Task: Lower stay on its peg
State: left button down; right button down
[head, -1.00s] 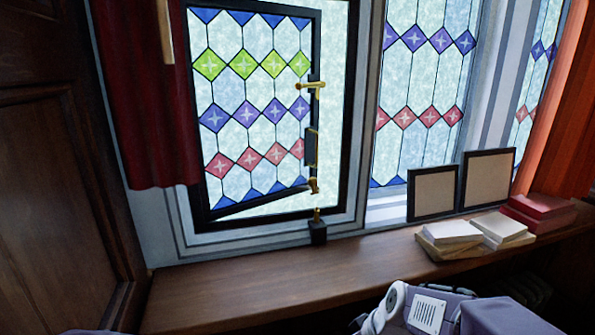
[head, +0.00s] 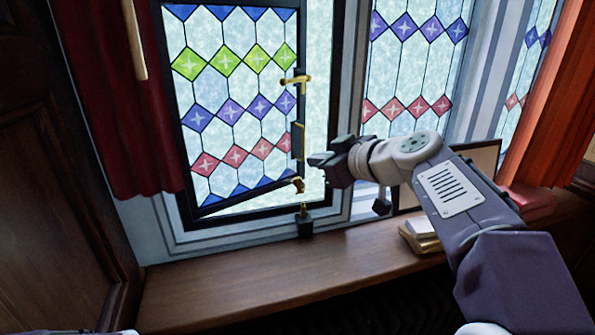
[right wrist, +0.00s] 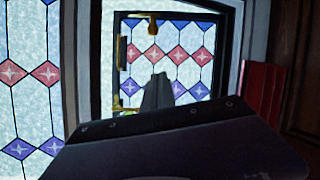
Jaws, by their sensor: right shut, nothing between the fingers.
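The leaded casement (head: 240,115) stands ajar in its frame. A small brass fitting at its lower right corner, which looks like the stay (head: 298,184), sits above a brass peg (head: 304,209) on a dark block (head: 305,226) at the sill. A gap shows between fitting and peg. My right gripper (head: 318,160) is shut and empty, just right of the casement's edge, slightly above the fitting and apart from it. In the right wrist view the gripper (right wrist: 157,90) points at the casement, with brass fittings beyond it. My left gripper is out of view.
A brass handle (head: 296,81) and a dark plate (head: 298,141) are on the casement's right edge. A red curtain (head: 125,110) hangs at left. The sill (head: 230,275) is clear at left.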

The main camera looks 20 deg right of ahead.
jog(key=shift+w, duration=0.1)
jog(key=w+a+f+p, duration=0.1)
jog(key=w+f+p, duration=0.2)
jog(key=w+f, duration=0.4)
jog(key=shift+x, duration=0.95)
jog(key=shift+a, duration=0.1)
